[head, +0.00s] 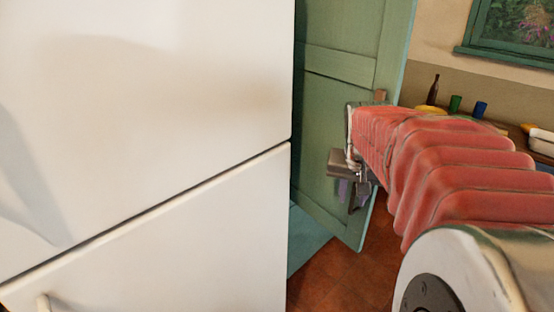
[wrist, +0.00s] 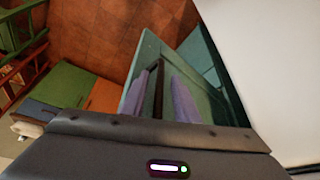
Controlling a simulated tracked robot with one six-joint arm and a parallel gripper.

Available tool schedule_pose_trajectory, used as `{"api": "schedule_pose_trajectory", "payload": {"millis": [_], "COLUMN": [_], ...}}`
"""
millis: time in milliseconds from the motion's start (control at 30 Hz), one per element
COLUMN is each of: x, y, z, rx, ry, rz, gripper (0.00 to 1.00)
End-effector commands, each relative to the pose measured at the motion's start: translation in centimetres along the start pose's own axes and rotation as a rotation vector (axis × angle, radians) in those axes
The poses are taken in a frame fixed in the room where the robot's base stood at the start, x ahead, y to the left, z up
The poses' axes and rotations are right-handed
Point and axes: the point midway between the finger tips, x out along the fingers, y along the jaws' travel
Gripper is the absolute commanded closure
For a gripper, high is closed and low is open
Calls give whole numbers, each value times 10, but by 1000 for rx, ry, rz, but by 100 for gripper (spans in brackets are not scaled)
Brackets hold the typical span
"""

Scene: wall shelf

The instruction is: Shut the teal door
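The teal door (head: 335,90) stands ajar in the middle of the head view, just right of a white fridge-like cabinet. Its free edge is on the right. It also shows in the wrist view (wrist: 203,62), beyond my fingers. My gripper (head: 352,190) is at the door's face near that free edge. In the wrist view its two purple fingers (wrist: 162,95) are apart, with a dark upright bar (wrist: 158,88), perhaps the door's handle, between them. I cannot tell whether the fingers touch the bar. My arm hides part of the door's edge.
The white cabinet (head: 150,100) fills the left of the head view, close to the door. Red tiled floor (head: 345,275) is clear below. A counter with a bottle (head: 433,90) and cups stands behind at right. Green and orange cabinet fronts (wrist: 70,75) and chairs show in the wrist view.

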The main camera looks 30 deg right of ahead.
Motion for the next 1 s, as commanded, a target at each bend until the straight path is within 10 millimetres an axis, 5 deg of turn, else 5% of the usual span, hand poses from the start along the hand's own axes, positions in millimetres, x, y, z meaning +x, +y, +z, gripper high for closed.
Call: {"api": "schedule_pose_trajectory", "payload": {"millis": [167, 533, 1000], "x": [0, -1, 1], "y": [0, 0, 6], "z": [0, 0, -5], "rx": [0, 0, 5], "ry": [0, 0, 1], "rz": [0, 0, 1], "gripper": [73, 99, 100]}}
